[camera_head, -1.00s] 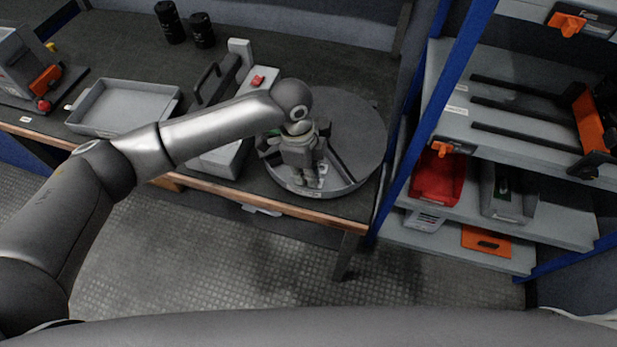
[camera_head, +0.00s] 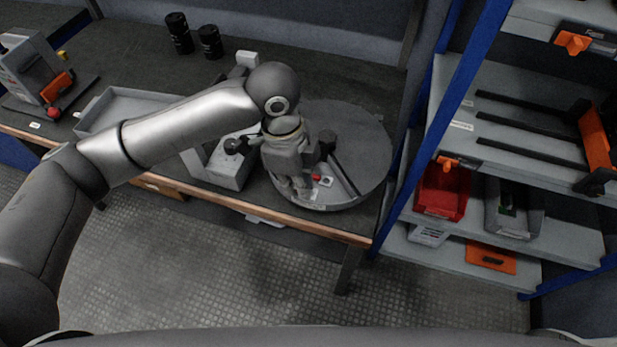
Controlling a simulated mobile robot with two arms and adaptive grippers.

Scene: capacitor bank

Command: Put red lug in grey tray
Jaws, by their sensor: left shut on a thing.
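A small red piece (camera_head: 317,177), seemingly the red lug, shows in the open sector of the round grey turntable (camera_head: 362,140). My left gripper (camera_head: 296,193) points down over the turntable's front left part, just left of the red piece. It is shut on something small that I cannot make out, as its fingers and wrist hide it. I cannot tell whether the fingers touch the red piece. The grey tray (camera_head: 98,117) lies on the bench at the left, its right part hidden behind my left arm. My right gripper is not in view.
A grey box with a dark knob (camera_head: 232,160) stands just left of the turntable. Two black cylinders (camera_head: 180,33) stand at the back. A blue-framed shelf with a red bin (camera_head: 440,198) is at the right. A grey machine (camera_head: 32,68) stands far left.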

